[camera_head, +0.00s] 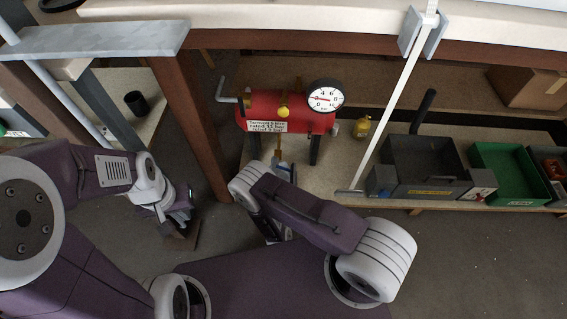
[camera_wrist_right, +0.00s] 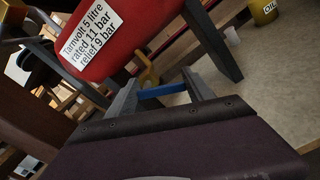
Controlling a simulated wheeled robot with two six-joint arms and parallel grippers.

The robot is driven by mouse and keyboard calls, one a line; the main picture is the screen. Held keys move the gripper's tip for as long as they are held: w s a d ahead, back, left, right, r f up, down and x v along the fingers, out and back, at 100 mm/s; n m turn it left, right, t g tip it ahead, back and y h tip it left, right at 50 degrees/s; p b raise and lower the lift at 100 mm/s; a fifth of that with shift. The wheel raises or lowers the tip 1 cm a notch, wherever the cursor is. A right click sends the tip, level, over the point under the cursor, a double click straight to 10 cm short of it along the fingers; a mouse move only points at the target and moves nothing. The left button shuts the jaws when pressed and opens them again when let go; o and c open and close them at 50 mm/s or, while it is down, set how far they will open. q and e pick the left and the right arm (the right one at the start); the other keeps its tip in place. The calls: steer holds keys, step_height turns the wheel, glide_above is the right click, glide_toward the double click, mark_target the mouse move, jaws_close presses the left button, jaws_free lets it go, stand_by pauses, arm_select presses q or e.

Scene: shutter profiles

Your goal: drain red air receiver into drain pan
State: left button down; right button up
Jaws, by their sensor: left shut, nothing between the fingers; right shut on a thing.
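The red air receiver (camera_head: 290,112) stands on legs on the lower shelf, with a round white gauge (camera_head: 326,96) at its right. The right wrist view shows its label and red side (camera_wrist_right: 115,30). A brass-coloured drain fitting (camera_wrist_right: 148,74) hangs under it. My right gripper (camera_head: 279,168) is below the receiver. In the wrist view its fingers (camera_wrist_right: 160,92) are shut on a blue bar (camera_wrist_right: 162,90) below the fitting; the join between them is unclear. My left gripper (camera_head: 182,212) is shut and empty, low and left of the receiver. I cannot pick out a drain pan.
To the right stand a dark grey bin (camera_head: 424,160), a green bin (camera_head: 500,165) and a yellow oil container (camera_head: 362,126). A brown table leg (camera_head: 192,125) stands left of the receiver. A pale slanting rod (camera_head: 392,105) crosses the right side.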

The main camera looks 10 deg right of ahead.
steer(key=m+p, duration=0.1)
steer(key=m, duration=0.1)
steer(key=m+p, duration=0.2)
steer(key=m, duration=0.1)
steer(key=shift+a+f+m, duration=0.2)
steer(key=shift+f+m, duration=0.1)
steer(key=shift+f, duration=0.1)
arm_select(q)
step_height(320, 180, up, 6)
steer(key=p, duration=0.2)
steer(key=shift+p, duration=0.35)
arm_select(e)
steer(key=m, duration=0.3)
steer(key=f+m, duration=0.1)
steer(key=m, duration=0.1)
steer(key=shift+w+a+m, duration=0.1)
steer(key=shift+a+m, duration=0.2)
steer(key=shift+a, duration=0.1)
arm_select(q)
steer(key=shift+r, duration=0.15)
arm_select(e)
steer(key=o, duration=1.4)
